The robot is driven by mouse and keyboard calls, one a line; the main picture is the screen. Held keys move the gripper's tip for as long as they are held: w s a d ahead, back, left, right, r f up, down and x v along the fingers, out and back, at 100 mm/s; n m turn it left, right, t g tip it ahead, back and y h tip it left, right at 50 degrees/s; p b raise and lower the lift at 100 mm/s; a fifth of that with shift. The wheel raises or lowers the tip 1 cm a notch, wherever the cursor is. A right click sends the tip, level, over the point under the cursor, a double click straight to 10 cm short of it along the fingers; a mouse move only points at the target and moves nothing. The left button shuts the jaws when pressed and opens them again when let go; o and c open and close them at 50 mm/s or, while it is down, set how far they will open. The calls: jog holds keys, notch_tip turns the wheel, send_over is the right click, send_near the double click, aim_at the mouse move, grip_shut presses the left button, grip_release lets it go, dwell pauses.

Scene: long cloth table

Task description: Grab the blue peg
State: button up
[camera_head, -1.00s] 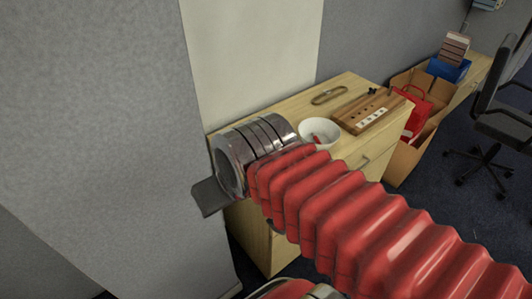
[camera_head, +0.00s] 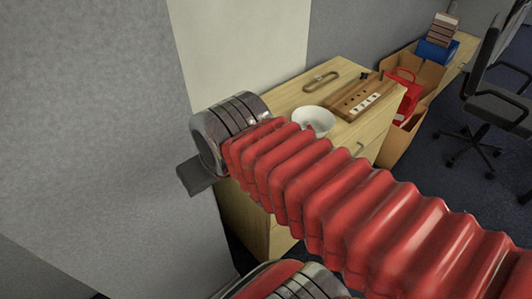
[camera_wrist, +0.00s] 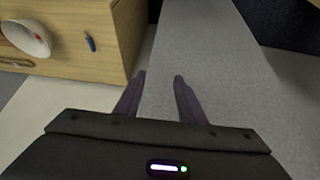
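The blue peg (camera_wrist: 90,42) lies on the wooden desk top (camera_wrist: 75,60) in the wrist view, between a white bowl and the desk edge. I cannot make it out in the head view, where my red arm covers part of the desk. My gripper (camera_wrist: 159,76) shows in the wrist view with two dark fingers spread apart and nothing between them. It is right of the peg in that picture, past the desk edge, with grey surface behind the fingers.
A cardboard box (camera_head: 418,98) and an office chair (camera_head: 497,105) stand to the right. A grey partition (camera_head: 90,110) fills the left.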

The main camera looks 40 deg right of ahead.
jog(key=w+d+f+t+h, duration=0.1)
jog(key=w+d+f, duration=0.25)
jog(key=d, duration=0.55)
jog(key=w+d+f+t+h, duration=0.1)
jog(key=w+d+f+h, duration=0.2)
jog(key=d, duration=0.6)
jog(key=w+d+f, duration=0.3)
jog(key=w+d, duration=0.2)
jog(key=d, duration=0.4)
jog(key=s+d+f+t+y, duration=0.1)
jog(key=f, duration=0.3)
jog(key=s+d+f+n+t+y, duration=0.1)
jog(key=s+d+f, duration=0.1)
jog(key=f, duration=0.3)
jog(key=s+d+f+t+y, duration=0.1)
jog(key=s+d+f+t, duration=0.1)
jog(key=f, duration=0.2)
jog(key=shift+s+d+f, duration=0.2)
jog(key=s+t, duration=0.1)
jog(key=s+a+f+t+y, duration=0.1)
jog(key=s, duration=0.1)
jog(key=s+a+y, duration=0.1)
jog(key=shift+s+a+f+t, duration=0.2)
jog(key=shift+f+t, duration=0.15)
jog(key=shift+t, duration=0.05)
jog(key=shift+x, duration=4.35)
